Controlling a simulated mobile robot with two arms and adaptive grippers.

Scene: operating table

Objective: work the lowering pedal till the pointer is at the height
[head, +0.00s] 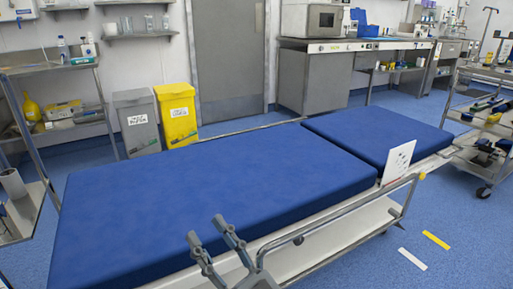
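The operating table (200,190) has a blue two-part mattress and a pale frame with a metal side rail (345,210). A white card (398,162) with small markings, too small to read, stands upright at its near right side. A small yellow piece (421,176) sits just right of the card, at the rail's end; I cannot tell if it is the pointer. My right gripper (205,227) is open and empty, in front of the table's near side. My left gripper is out of view. No pedal can be made out.
A yellow strip (436,240) and a white strip (412,259) lie on the blue floor at right, with free floor around them. A wheeled trolley (487,135) stands at right. Grey (137,122) and yellow (177,115) bins stand behind the table.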

